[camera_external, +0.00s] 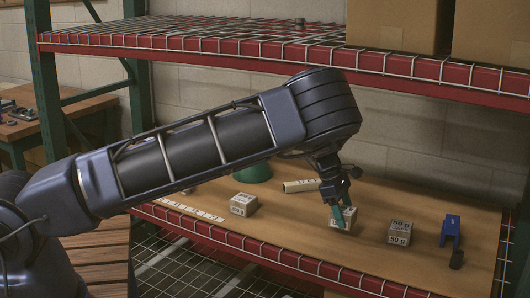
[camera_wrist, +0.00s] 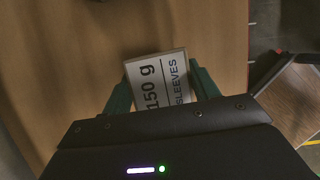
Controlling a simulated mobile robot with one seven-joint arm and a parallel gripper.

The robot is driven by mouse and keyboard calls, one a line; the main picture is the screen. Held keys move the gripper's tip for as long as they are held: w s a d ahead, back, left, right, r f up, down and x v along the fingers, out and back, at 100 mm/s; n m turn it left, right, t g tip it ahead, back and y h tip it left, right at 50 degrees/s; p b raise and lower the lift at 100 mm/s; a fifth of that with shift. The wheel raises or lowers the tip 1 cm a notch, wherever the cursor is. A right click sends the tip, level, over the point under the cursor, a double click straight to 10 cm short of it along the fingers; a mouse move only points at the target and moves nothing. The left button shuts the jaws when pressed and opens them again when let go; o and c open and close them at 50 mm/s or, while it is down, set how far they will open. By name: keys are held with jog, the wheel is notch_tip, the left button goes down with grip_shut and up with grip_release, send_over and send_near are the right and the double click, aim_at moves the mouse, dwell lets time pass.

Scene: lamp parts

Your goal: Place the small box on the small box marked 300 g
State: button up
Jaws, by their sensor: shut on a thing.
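My gripper (camera_external: 341,213) is shut on a small white box (camera_external: 336,221) at the middle of the wooden shelf board. In the wrist view the green fingers of my gripper (camera_wrist: 161,88) stand on either side of this box (camera_wrist: 158,82), whose top reads "150 g" and "SLEEVES". I cannot tell whether it touches the board. A second small box (camera_external: 243,204) sits to the left; its label is too small to read. A third small box (camera_external: 400,232), to the right, reads "50 g". No "300 g" marking is legible.
A blue clamp-like tool (camera_external: 450,231) lies at the right of the wooden board (camera_external: 290,225). A pale labelled bar (camera_external: 301,186) and a green object (camera_external: 253,173) are behind. A red-edged upper shelf (camera_external: 240,42) with cardboard boxes (camera_external: 400,22) is overhead.

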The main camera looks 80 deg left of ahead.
jog(key=shift+s+d, duration=0.1)
jog(key=shift+s, duration=0.2)
jog(key=s+a+r+n+y, duration=0.3)
jog(key=s+a+n+y, duration=0.2)
jog(key=s+a+n, duration=0.8)
jog(key=n+g+y, duration=0.3)
jog(key=n, duration=0.9)
send_near(242, 196)
jog(key=shift+w+a+f, duration=0.1)
jog(key=shift+w+a, duration=0.75)
jog(key=shift+a, duration=0.15)
jog(key=shift+s+a+n+h, duration=0.3)
jog(key=shift+s+a+n, duration=0.05)
jog(key=shift+s+n, duration=0.25)
jog(key=shift+f, duration=2.3)
jog(key=shift+f, duration=0.15)
jog(key=o, duration=1.1)
jog(key=shift+c, duration=0.2)
